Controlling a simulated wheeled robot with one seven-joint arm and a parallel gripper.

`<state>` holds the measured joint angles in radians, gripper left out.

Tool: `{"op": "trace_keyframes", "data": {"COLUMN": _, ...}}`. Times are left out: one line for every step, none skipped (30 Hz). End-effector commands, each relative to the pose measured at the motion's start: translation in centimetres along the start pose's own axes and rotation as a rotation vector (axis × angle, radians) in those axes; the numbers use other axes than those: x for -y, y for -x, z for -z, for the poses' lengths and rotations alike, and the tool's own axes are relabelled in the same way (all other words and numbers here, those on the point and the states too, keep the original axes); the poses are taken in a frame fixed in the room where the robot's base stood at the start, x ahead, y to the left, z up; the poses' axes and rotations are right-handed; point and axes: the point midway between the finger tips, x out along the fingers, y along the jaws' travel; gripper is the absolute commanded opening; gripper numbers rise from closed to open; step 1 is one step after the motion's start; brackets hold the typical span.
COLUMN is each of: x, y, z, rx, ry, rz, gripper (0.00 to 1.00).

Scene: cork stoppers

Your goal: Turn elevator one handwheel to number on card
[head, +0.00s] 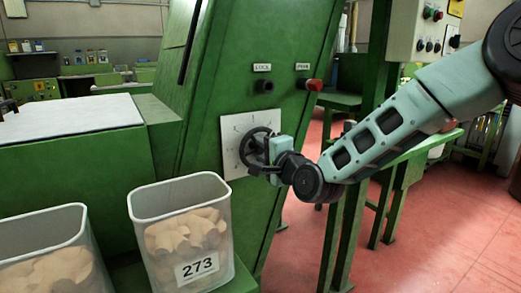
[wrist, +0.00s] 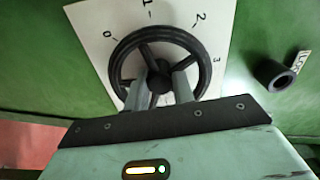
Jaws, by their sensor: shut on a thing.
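The black handwheel (head: 252,146) is mounted on a white dial plate (head: 233,128) on the slanted green machine. In the wrist view the handwheel (wrist: 128,44) has a round rim, spokes and a central hub. The dial plate (wrist: 97,22) shows 0, 1, 2 and 3 around the wheel; its lower part is hidden. My gripper (head: 264,155) is at the wheel. In the wrist view its two fingers (wrist: 163,88) reach inside the rim and are shut on the handwheel near the hub. The exact part held is unclear, and so is any pointer.
A clear bin labelled 273 (head: 140,206) holds corks at the lower left, beside another bin (head: 20,232). A black knob (head: 265,87) and a red knob (head: 314,85) sit above the dial. A green table (head: 400,155) stands to the right, above open red floor.

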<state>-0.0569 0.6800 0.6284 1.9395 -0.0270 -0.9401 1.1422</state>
Motion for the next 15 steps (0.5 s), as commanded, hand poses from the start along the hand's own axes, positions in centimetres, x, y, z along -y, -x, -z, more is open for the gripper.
{"op": "trace_keyframes", "data": {"x": -0.12, "y": 0.03, "z": 0.09, "rx": -0.001, "ry": -0.016, "rz": -0.002, "gripper": 0.02}}
{"op": "trace_keyframes", "data": {"x": -0.12, "y": 0.03, "z": 0.08, "rx": -0.001, "ry": -0.025, "rz": -0.003, "gripper": 0.02}}
{"op": "trace_keyframes", "data": {"x": -0.13, "y": 0.03, "z": 0.06, "rx": -0.001, "ry": -0.036, "rz": -0.003, "gripper": 0.02}}
{"op": "trace_keyframes", "data": {"x": -0.13, "y": 0.03, "z": 0.04, "rx": -0.001, "ry": -0.043, "rz": -0.003, "gripper": 0.02}}
{"op": "trace_keyframes", "data": {"x": -0.13, "y": 0.03, "z": 0.03, "rx": -0.001, "ry": -0.049, "rz": -0.003, "gripper": 0.02}}
{"op": "trace_keyframes", "data": {"x": -0.13, "y": 0.03, "z": 0.02, "rx": 0.0, "ry": -0.055, "rz": -0.003, "gripper": 0.02}}
{"op": "trace_keyframes", "data": {"x": -0.13, "y": 0.03, "z": 0.02, "rx": 0.0, "ry": -0.058, "rz": -0.003, "gripper": 0.02}}
{"op": "trace_keyframes", "data": {"x": -0.13, "y": 0.03, "z": 0.02, "rx": -0.001, "ry": -0.061, "rz": -0.003, "gripper": 0.02}}
{"op": "trace_keyframes", "data": {"x": -0.13, "y": 0.03, "z": 0.03, "rx": -0.001, "ry": -0.064, "rz": -0.003, "gripper": 0.02}}
{"op": "trace_keyframes", "data": {"x": -0.14, "y": 0.03, "z": 0.03, "rx": -0.001, "ry": -0.065, "rz": -0.003, "gripper": 0.02}}
{"op": "trace_keyframes", "data": {"x": -0.14, "y": 0.03, "z": 0.03, "rx": -0.001, "ry": -0.067, "rz": -0.003, "gripper": 0.02}}
{"op": "trace_keyframes", "data": {"x": -0.14, "y": 0.04, "z": 0.03, "rx": -0.001, "ry": -0.067, "rz": -0.003, "gripper": 0.02}}
{"op": "trace_keyframes", "data": {"x": -0.14, "y": 0.04, "z": 0.03, "rx": -0.001, "ry": -0.068, "rz": -0.003, "gripper": 0.02}}
{"op": "trace_keyframes", "data": {"x": -0.15, "y": 0.04, "z": 0.03, "rx": -0.001, "ry": -0.068, "rz": -0.003, "gripper": 0.02}}
{"op": "trace_keyframes", "data": {"x": -0.15, "y": 0.04, "z": 0.03, "rx": -0.001, "ry": -0.068, "rz": -0.003, "gripper": 0.02}}
